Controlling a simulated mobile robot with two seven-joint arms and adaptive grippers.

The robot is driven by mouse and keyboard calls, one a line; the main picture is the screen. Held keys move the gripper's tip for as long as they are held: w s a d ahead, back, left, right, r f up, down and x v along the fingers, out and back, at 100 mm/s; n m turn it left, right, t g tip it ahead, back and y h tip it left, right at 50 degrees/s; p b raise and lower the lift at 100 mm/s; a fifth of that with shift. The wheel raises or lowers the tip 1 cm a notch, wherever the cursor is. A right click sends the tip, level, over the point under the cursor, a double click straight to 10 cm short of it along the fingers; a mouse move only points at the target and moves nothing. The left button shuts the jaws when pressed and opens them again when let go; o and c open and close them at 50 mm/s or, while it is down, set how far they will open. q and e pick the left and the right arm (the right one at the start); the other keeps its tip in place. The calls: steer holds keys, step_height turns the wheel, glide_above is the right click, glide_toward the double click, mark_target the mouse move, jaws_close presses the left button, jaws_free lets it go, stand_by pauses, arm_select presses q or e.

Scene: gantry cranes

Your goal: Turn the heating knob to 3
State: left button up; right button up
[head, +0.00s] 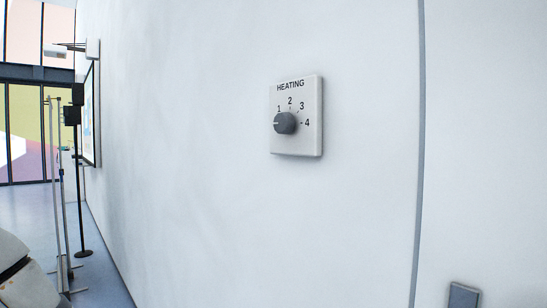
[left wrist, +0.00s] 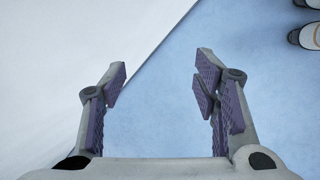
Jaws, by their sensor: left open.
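A white wall panel (head: 312,132) labelled HEATING is mounted on the wall in the head view. Its dark grey round knob (head: 287,123) sits at the left of the panel, with marks 1, 2, 3 and 4 running from upper left over the top to the right. A light line on the knob seems to point left, below the 1. My left gripper (left wrist: 160,75) is open and empty in the left wrist view, with purple pads, above floor and a white surface. The knob does not show there. My right gripper is not in view.
The white wall (head: 190,170) around the panel is clear, with a grey vertical strip (head: 419,160) to the right. Thin stands (head: 69,200) are at the far left. A small grey block (head: 464,295) at the lower right is unclear. Blue floor (left wrist: 180,110) lies below the left gripper.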

arm_select(q)
steer(key=w+d+r+n+t+h, duration=0.2)
steer(key=w+r+n, duration=0.2)
steer(key=w+r, duration=0.5)
steer(key=n+t+h, duration=0.6)
steer(key=n+h, duration=0.2)
steer(key=n, duration=0.1)
glide_toward(280, 123)
steer(key=x, duration=0.8)
steer(key=shift+w, duration=0.15)
steer(key=c, duration=1.2)
